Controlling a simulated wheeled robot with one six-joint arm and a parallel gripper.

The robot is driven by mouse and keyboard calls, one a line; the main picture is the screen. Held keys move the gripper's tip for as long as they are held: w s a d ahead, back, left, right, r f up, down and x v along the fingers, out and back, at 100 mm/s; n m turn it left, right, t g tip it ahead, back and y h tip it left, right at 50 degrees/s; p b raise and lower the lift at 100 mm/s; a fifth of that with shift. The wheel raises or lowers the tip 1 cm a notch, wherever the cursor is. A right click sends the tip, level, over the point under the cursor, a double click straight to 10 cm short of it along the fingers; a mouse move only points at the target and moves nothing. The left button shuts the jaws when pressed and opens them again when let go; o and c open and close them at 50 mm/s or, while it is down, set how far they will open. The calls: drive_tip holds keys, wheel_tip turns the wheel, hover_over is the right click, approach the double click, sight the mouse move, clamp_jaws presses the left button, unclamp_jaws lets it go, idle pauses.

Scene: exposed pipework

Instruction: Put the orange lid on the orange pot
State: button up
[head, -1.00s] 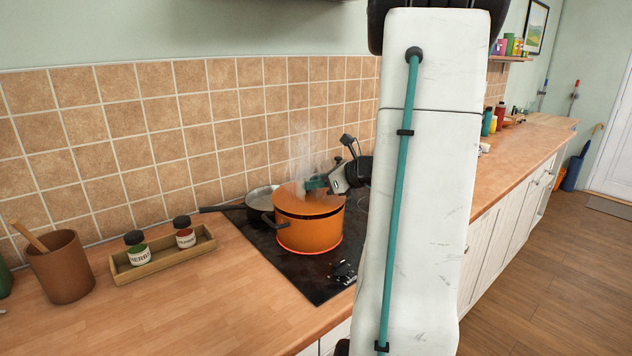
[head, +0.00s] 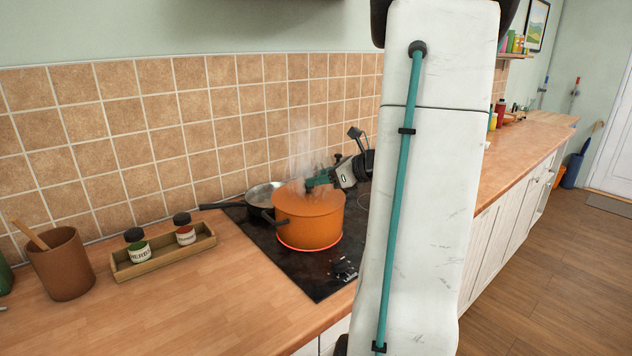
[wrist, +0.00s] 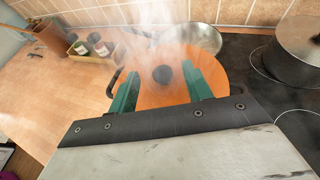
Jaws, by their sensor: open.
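The orange pot (head: 307,225) stands on the glowing front burner of the hob. The orange lid (wrist: 163,95), with a dark round knob, covers the pot top in the wrist view. It looks level; whether its rim is fully seated cannot be told. My gripper (wrist: 160,72) is open, its two teal fingers apart on either side of the knob, with gaps between them and it. In the head view my gripper (head: 314,182) is low over the pot top, coming from the right. The knob is hidden there by the fingers and steam.
A steel pan (head: 262,194) stands behind the pot. A grey lidded pot (wrist: 296,50) stands to the right in the wrist view. A tray (head: 165,256) with two spice jars and a brown utensil cup (head: 62,268) are on the counter at left. Steam rises over the pot.

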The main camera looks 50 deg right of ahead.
drive_tip(key=v, duration=1)
drive_tip(key=w+a+n+g+y, duration=0.2)
drive_tip(key=a+n+g, duration=0.2)
drive_tip(key=a+n, duration=0.65)
drive_tip(key=w+a+n+g+y, duration=0.15)
drive_tip(key=a+n+g, duration=0.4)
drive_tip(key=a, duration=1.05)
drive_tip(key=s+a+f+n+g+h, duration=0.2)
drive_tip(key=s+a+n+h, duration=0.3)
drive_tip(key=s+a+n, duration=0.5)
drive_tip(key=s+n, duration=0.1)
drive_tip(key=n, duration=0.7)
drive_tip(key=shift+a+f+h, duration=0.2)
drive_tip(key=shift+a+h, duration=0.05)
drive_tip(key=shift+h, duration=0.1)
drive_tip(key=shift+g, duration=0.25)
